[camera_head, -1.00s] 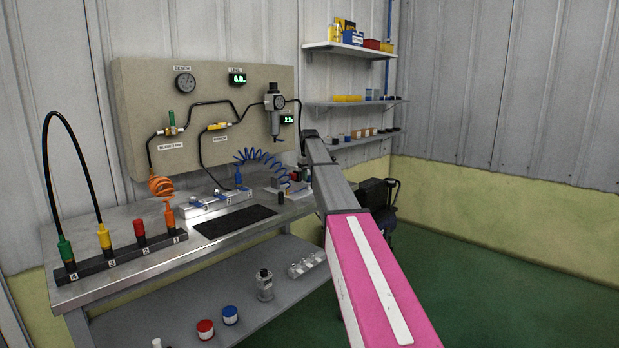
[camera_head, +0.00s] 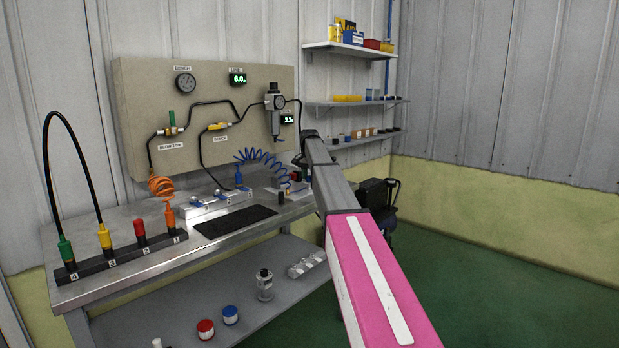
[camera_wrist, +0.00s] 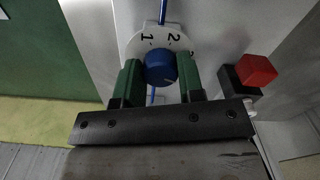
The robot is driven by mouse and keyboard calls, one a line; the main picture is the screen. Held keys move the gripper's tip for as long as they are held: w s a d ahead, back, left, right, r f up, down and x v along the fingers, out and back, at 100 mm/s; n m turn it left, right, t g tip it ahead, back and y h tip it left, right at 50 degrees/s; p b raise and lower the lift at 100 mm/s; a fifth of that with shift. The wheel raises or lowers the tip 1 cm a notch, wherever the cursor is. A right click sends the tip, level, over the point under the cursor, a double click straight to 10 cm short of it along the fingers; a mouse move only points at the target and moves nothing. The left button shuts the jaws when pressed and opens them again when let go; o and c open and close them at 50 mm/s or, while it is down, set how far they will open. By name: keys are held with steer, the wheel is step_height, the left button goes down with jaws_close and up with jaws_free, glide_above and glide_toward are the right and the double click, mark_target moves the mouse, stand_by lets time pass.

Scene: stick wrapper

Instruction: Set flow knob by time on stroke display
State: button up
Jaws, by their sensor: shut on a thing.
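The blue flow knob (camera_wrist: 160,68) sits on a white dial (camera_wrist: 143,44) marked 1 and 2, with part of another mark at the right. My gripper (camera_wrist: 160,82) has its green fingers on either side of the knob and is shut on it. A small pale mark shows on the knob's lower right; I cannot tell its exact setting. My gripper is hidden there.
A red block on a black base (camera_wrist: 257,72) stands right of the knob. The board's upper display (camera_head: 237,79) reads about 6.0. A blue coiled hose (camera_head: 262,158) arcs over the bench (camera_head: 130,215). A black mat (camera_head: 235,221) lies in front.

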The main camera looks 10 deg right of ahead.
steer(key=shift+m, duration=0.6)
steer(key=o, duration=0.9)
step_height(320, 180, up, 11)
steer(key=shift+f, duration=0.1)
stand_by(0.3)
